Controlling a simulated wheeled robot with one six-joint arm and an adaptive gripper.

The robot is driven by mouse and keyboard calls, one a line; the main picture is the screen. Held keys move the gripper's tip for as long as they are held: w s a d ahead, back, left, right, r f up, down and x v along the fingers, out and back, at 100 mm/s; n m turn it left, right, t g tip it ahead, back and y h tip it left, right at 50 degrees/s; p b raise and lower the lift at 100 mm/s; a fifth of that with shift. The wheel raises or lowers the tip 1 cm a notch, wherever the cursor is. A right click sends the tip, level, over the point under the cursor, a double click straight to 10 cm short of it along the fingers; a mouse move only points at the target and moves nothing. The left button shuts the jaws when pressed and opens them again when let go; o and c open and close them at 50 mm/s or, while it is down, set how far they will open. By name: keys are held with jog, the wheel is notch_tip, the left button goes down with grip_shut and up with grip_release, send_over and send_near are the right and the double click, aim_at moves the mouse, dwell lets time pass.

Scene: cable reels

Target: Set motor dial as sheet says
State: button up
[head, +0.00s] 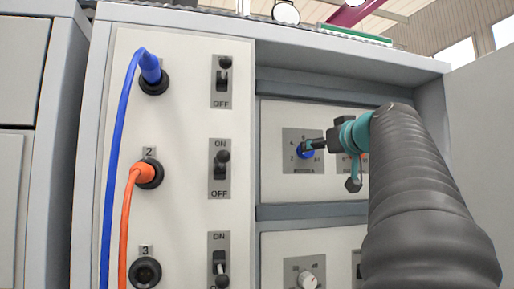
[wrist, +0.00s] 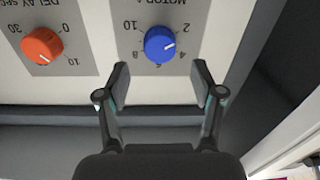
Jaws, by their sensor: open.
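The blue motor dial (wrist: 160,44) sits on a grey scale plate, upside down in the wrist view, with the numbers 2, 4, 6, 8 and 10 around it. Its white mark points right and slightly up there, between 2 and 4. I cannot make out a sheet in either view.
An orange delay dial (wrist: 42,46) is beside the motor dial. A white dial (head: 308,280) is on the panel below. Left are switches (head: 220,166), a blue plug (head: 150,68) and an orange plug (head: 144,174) with cables. A cabinet door (head: 482,110) stands at the right.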

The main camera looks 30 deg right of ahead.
aim_at(306, 155)
jog(key=shift+w+d+p, duration=0.15)
jog(key=shift+w+d, duration=0.05)
jog(key=shift+w, duration=0.65)
jog(key=shift+w+d+p, duration=0.1)
jog(key=shift+w+d, duration=0.05)
jog(key=shift+w, duration=0.75)
jog(key=shift+w+d+p, duration=0.15)
jog(key=shift+w+d, duration=0.05)
jog(key=shift+w, duration=0.65)
jog(key=c, duration=1.1)
